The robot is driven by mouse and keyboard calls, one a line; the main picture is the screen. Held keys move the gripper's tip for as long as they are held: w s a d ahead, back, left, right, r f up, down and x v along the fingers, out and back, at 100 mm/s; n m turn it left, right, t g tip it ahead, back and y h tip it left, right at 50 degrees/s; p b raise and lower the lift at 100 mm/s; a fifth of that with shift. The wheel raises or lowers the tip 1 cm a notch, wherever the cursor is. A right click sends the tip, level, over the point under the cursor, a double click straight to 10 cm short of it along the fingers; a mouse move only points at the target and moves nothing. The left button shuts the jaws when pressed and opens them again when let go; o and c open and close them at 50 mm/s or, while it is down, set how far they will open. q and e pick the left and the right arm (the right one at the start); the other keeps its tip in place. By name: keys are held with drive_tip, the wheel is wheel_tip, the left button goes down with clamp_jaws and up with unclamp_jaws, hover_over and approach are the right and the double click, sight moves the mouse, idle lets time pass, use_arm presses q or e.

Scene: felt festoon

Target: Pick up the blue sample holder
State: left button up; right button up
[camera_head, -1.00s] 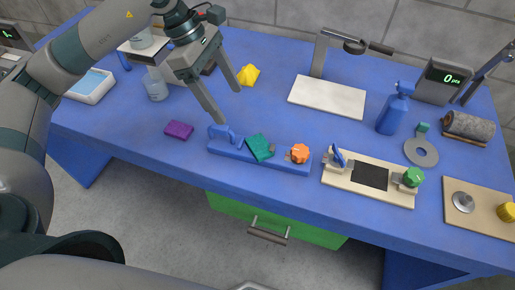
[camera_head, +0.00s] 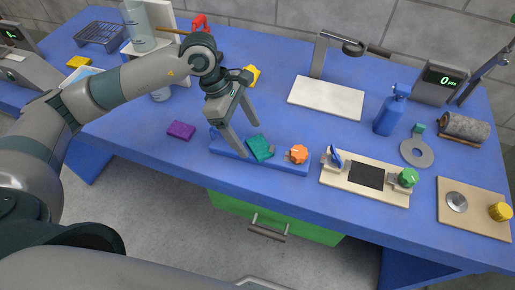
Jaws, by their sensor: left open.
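The long blue holder (camera_head: 282,165) lies near the front edge of the blue table. A teal block (camera_head: 260,148) sits on its middle and an orange knob (camera_head: 298,154) at its right end. My left gripper (camera_head: 249,138) is open, its fingers pointing down over the left part of the holder. One finger hides part of the holder's left end. The other finger is farther back, behind the teal block. I cannot tell whether either finger touches anything. My right gripper is not in view.
A purple block (camera_head: 181,130) lies left of the holder. A wooden board (camera_head: 341,179) with a dark pad and green knob (camera_head: 408,177) stands close on the right. A yellow piece (camera_head: 252,76), a white plate (camera_head: 326,97) and a blue bottle (camera_head: 390,110) are farther back.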

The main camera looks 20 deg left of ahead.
sight(254, 144)
use_arm(q)
drive_tip(key=shift+f, duration=0.1)
drive_tip(key=shift+d+f, duration=0.15)
drive_tip(key=shift+f, duration=0.05)
drive_tip(key=p+x, duration=0.1)
drive_tip(key=x, duration=0.3)
drive_tip(key=shift+d+f+p, duration=0.2)
drive_tip(key=shift+f+p, duration=0.1)
drive_tip(key=shift+f, duration=0.2)
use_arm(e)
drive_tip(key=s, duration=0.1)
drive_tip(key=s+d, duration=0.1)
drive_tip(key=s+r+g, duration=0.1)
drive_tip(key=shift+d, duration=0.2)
use_arm(q)
drive_tip(key=c, duration=1.2)
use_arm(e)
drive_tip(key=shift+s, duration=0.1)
